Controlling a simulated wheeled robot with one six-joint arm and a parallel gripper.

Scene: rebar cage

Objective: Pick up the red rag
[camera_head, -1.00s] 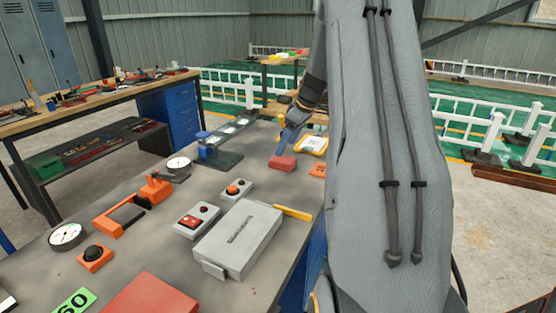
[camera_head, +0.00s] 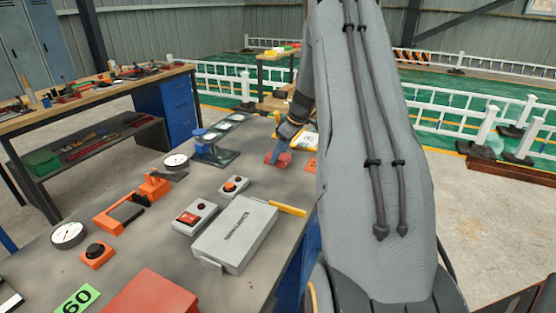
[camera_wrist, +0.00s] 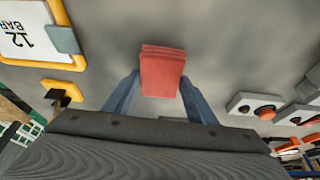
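The red rag (camera_head: 278,158) is a small folded block lying on the grey bench top towards its far end. In the wrist view the red rag (camera_wrist: 162,72) shows upper centre, between and a little beyond my two blue fingers. My gripper (camera_head: 279,150) is low over the rag in the head view, partly covering it. In the wrist view my gripper (camera_wrist: 160,90) is open, with a finger on either side of the rag's near end.
Grey button boxes (camera_wrist: 255,107) lie on the other side. A blue-topped stand (camera_head: 212,150) and a grey case (camera_head: 236,235) share the bench.

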